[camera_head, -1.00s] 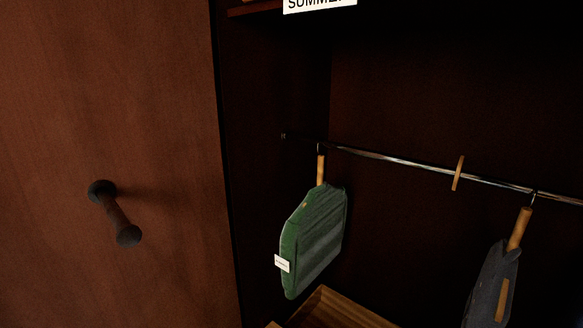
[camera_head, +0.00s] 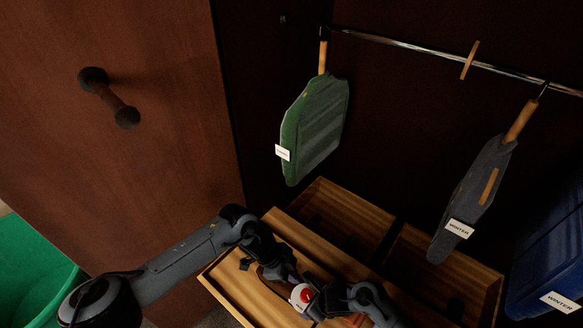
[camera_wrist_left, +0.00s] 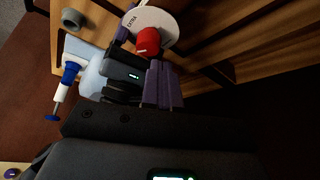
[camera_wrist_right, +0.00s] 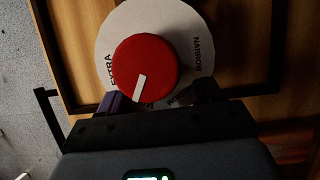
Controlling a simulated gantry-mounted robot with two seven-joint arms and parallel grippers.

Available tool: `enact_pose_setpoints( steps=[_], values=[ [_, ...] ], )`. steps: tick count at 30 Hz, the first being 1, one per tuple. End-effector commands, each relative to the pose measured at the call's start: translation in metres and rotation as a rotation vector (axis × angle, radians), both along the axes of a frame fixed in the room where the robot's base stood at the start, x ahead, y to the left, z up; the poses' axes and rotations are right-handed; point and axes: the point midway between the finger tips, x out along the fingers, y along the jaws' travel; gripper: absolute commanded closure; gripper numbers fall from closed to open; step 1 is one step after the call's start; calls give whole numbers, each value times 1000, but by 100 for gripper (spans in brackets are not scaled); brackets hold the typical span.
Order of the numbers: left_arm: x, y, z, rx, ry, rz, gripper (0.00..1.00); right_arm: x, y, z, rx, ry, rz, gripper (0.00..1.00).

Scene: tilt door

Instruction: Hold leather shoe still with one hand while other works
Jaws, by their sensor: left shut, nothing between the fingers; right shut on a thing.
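A red knob (camera_head: 306,294) on a white disc sits over the wooden drawer in the head view. In the right wrist view the disc (camera_wrist_right: 189,20) bears lettering such as EXTRA and NARROW around the red knob (camera_wrist_right: 145,67). My right gripper (camera_wrist_right: 160,98) has its fingers on either side of the knob. My left gripper (camera_wrist_left: 162,84) is shut and empty, beside the knob (camera_wrist_left: 148,42). In the head view, a brown shape (camera_head: 272,283) beside the left gripper (camera_head: 290,274) may be the leather shoe; the arms hide most of it.
An open wooden drawer (camera_head: 236,298) lies below the rail (camera_head: 400,46). A green garment (camera_head: 315,130) and a grey garment (camera_head: 470,195) hang there. A blue garment (camera_head: 550,255) is at right. The door handle (camera_head: 108,97) and a green bin (camera_head: 30,265) are left.

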Motion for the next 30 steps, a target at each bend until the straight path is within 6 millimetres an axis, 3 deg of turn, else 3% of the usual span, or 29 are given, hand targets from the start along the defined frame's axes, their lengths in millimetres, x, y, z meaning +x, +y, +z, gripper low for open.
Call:
enact_pose_setpoints(
  steps=[11,23,30],
  values=[
    [-1,0,2,1,0,1,100,0,-1,0,-1,0,-1,82],
    [-33,2,11,17,-11,0,100,0,-1,0,-1,0,0,82],
    [-35,3,-2,24,-14,2,100,0,-1,0,-1,0,0,82]
  ],
)
